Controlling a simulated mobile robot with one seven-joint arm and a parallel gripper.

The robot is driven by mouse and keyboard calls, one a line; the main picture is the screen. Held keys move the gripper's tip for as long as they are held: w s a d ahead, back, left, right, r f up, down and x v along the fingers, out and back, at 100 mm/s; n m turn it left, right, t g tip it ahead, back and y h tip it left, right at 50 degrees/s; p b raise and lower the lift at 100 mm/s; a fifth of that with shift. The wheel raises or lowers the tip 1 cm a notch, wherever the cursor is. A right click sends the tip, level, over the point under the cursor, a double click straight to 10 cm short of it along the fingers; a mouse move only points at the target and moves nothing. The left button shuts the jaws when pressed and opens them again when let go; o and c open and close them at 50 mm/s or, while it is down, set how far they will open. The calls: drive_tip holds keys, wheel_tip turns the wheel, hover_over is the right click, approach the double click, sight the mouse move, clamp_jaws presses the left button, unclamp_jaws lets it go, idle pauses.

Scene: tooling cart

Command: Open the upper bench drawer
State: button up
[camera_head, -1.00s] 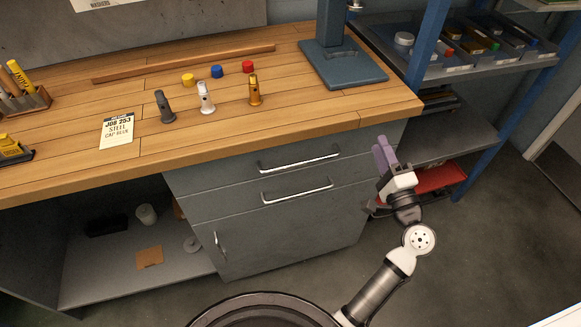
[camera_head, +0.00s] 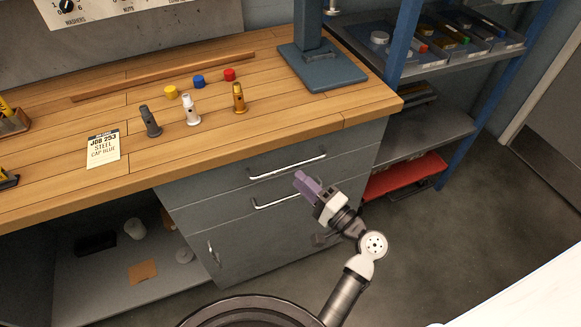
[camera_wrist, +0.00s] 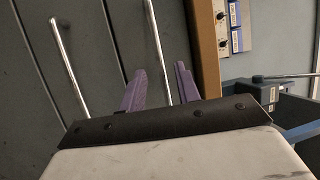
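The upper bench drawer (camera_head: 235,185) is shut under the worktop, with a silver bar handle (camera_head: 288,167). A lower handle (camera_head: 290,197) sits on the panel beneath it. My gripper (camera_head: 303,182), with purple fingers, is in front of the drawers, just below the upper handle's right part and covering the lower handle's right end. In the wrist view the fingers (camera_wrist: 160,70) are open and empty, and the upper handle (camera_wrist: 155,30) runs between them in the picture. I cannot tell whether it lies between them in depth. The lower handle (camera_wrist: 68,55) is further left.
The wooden worktop (camera_head: 200,130) overhangs the drawers; its edge shows close right of the fingers in the wrist view (camera_wrist: 207,50). A blue-posted shelf with a red tray (camera_head: 405,177) stands at right.

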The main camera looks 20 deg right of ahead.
drive_tip(key=shift+p+x, duration=0.45)
drive_tip(key=shift+x, duration=1.9)
clamp_jaws()
